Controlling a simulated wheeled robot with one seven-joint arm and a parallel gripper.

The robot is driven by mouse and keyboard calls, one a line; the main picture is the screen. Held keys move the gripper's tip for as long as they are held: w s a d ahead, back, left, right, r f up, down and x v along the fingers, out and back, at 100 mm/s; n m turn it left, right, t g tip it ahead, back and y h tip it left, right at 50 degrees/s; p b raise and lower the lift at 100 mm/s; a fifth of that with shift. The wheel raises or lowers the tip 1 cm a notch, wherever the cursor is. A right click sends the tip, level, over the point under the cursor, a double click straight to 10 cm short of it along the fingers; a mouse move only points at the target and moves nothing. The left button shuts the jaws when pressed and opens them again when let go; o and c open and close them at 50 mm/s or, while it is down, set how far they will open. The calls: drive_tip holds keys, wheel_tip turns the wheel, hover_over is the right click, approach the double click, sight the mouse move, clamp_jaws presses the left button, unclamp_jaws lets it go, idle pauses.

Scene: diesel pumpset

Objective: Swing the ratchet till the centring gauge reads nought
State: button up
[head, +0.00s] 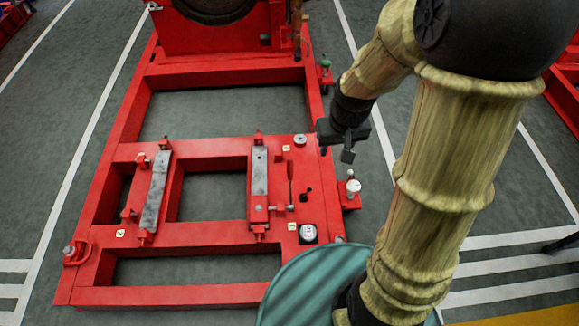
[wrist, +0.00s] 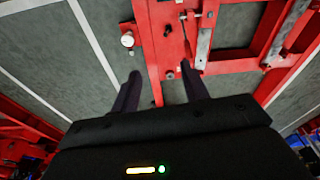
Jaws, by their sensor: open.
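A small dark-edged gauge with a white face (head: 308,233) sits on the red frame, right of the near crossbeam; its reading is too small to make out.
Two grey plates (head: 155,192) (head: 259,172) lie across the red crossbeams. A pale teal drum top (head: 310,290) is at the near edge. Grey floor is clear inside the frame.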

drive_tip(key=w+a+f+n+g+p, duration=0.1)
drive_tip(key=w+a+f+n+p, duration=0.3)
drive_tip(key=w, duration=0.6)
drive_tip(key=g+y+p, duration=0.1)
drive_tip(key=g+y, duration=0.1)
hover_over(289, 169)
drive_tip(key=w+d, duration=0.3)
drive_tip(key=w+d+x, duration=0.1)
drive_tip(key=d+x, duration=0.1)
drive_tip(key=x, duration=0.8)
drive_tip(key=shift+s+a+f, duration=0.15)
drive_tip(key=shift+s+f, duration=0.2)
drive_tip(key=b+x, duration=0.1)
drive_tip(key=x, duration=0.4)
drive_tip(key=b+x, duration=0.2)
drive_tip(key=x, duration=0.4)
drive_tip(key=b+x, duration=0.1)
drive_tip(key=x, duration=0.5)
drive_tip(key=shift+d+f+b, duration=0.25)
drive_tip(key=shift+b, duration=0.05)
clamp_jaws()
